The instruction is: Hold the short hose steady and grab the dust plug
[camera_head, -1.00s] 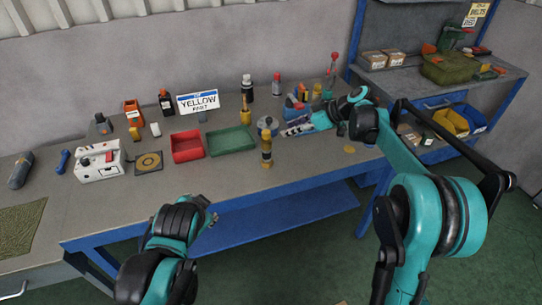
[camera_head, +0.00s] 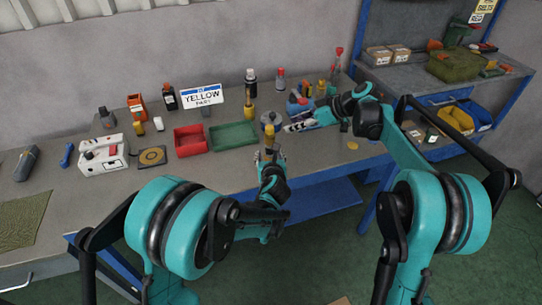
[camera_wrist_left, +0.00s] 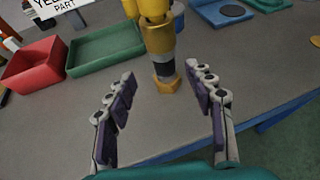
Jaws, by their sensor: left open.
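The short hose (camera_head: 269,136) stands upright near the bench's front edge. In the left wrist view, the hose (camera_wrist_left: 160,40) is yellow with a black band low down and a yellow hexagonal foot. I cannot tell which part is the dust plug. My left gripper (camera_head: 268,160) is open and empty, in front of the hose. In the left wrist view its two purple-padded fingers (camera_wrist_left: 163,75) spread to either side, with the hose ahead between them and apart from both. My right gripper (camera_head: 292,127) is just right of the hose's upper part; its finger gap is too small to judge.
A green tray (camera_head: 233,134) and a red tray (camera_head: 190,138) lie left of the hose. A grey-blue round container (camera_head: 272,118) stands close behind it. A "YELLOW PART" sign (camera_head: 202,97) and several bottles stand farther back. The bench front (camera_head: 230,180) is mostly clear.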

